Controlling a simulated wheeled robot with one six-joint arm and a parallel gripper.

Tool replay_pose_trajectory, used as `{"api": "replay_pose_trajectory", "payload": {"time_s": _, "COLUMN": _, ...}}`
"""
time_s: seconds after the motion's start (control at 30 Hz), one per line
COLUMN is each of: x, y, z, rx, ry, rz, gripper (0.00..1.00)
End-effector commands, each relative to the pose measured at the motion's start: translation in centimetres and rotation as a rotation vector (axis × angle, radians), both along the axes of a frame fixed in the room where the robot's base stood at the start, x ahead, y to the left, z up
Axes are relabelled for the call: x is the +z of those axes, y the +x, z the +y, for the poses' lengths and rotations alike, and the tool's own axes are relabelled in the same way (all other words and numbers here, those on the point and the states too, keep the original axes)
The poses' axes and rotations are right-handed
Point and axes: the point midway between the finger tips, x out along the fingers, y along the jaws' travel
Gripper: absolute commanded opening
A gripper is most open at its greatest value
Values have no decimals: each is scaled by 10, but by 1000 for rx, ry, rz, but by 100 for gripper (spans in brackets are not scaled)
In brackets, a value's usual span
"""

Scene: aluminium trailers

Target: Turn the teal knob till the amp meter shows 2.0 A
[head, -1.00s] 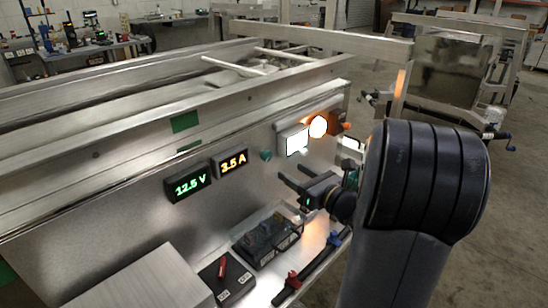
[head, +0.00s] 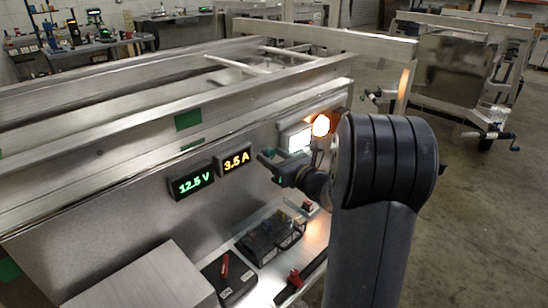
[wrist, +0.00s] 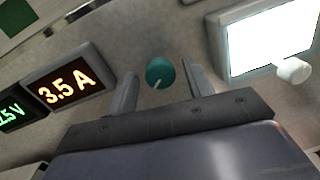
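The teal knob (wrist: 160,72) is round with a pale pointer line and sits on the metal panel in the wrist view. In the head view my gripper mostly covers it. The amp meter (head: 235,161) reads 3.5 A in orange digits; it also shows left of the knob in the wrist view (wrist: 64,88). My gripper (wrist: 160,82) is open. Its two fingers point at the panel, one to each side of the knob, with visible gaps. I cannot tell how far the fingertips are from the panel. In the head view my gripper (head: 269,158) is right of the amp meter.
A green volt meter (head: 191,181) reads 12.5 V. An orange lamp (head: 321,125) glows above. Black boxes (head: 262,246) stand on the ledge below.

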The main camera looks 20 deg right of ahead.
Motion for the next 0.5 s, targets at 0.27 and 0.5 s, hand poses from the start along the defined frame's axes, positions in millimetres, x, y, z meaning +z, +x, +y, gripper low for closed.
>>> {"api": "replay_pose_trajectory", "payload": {"time_s": 0.27, "x": 0, "y": 0, "z": 0, "rx": 0, "ry": 0, "rz": 0, "gripper": 26}}
{"api": "replay_pose_trajectory", "payload": {"time_s": 0.5, "x": 0, "y": 0, "z": 0, "rx": 0, "ry": 0, "rz": 0, "gripper": 8}}
